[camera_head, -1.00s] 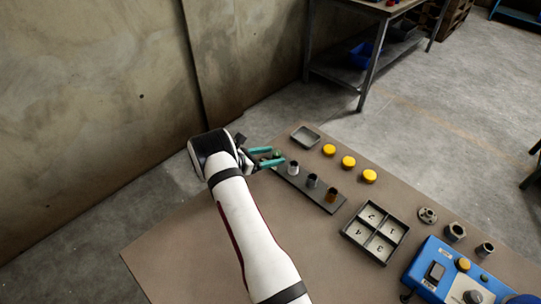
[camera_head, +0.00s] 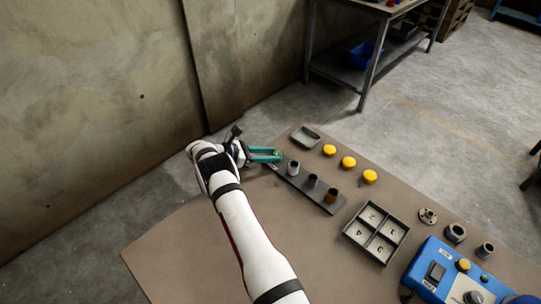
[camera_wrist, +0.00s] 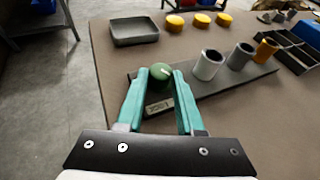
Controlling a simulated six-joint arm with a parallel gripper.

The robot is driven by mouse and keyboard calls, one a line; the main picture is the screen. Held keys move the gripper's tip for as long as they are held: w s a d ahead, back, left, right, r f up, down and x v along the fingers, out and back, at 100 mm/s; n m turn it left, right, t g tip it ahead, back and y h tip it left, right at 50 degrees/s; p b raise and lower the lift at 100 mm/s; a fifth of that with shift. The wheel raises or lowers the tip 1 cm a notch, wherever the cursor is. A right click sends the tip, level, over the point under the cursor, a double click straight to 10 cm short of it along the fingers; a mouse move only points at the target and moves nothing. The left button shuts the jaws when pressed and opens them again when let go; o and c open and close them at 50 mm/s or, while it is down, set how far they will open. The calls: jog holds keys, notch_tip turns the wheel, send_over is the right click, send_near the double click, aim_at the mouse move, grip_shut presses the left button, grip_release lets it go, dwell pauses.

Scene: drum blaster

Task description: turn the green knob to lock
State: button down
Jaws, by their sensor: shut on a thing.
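The green knob (camera_wrist: 160,74) sits at the near end of a dark mounting plate (camera_wrist: 222,86), with a pale line on its top. My gripper (camera_wrist: 160,78) has its teal fingers on either side of the knob and is shut on it. In the head view my gripper (camera_head: 278,154) is at the plate's left end, where the fingers mostly hide the knob. A small label plate (camera_wrist: 158,108) lies between the fingers in the wrist view, its text too small to read.
Yellow caps (camera_head: 348,162) and a shallow grey tray (camera_head: 306,137) lie behind.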

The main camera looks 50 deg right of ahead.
jog(key=shift+w+d+m+g+y, duration=0.15)
jog(key=shift+m+g+y, duration=0.15)
jog(key=shift+m+g, duration=0.3)
jog(key=c, duration=0.5)
grip_release()
jog(key=shift+r, duration=0.1)
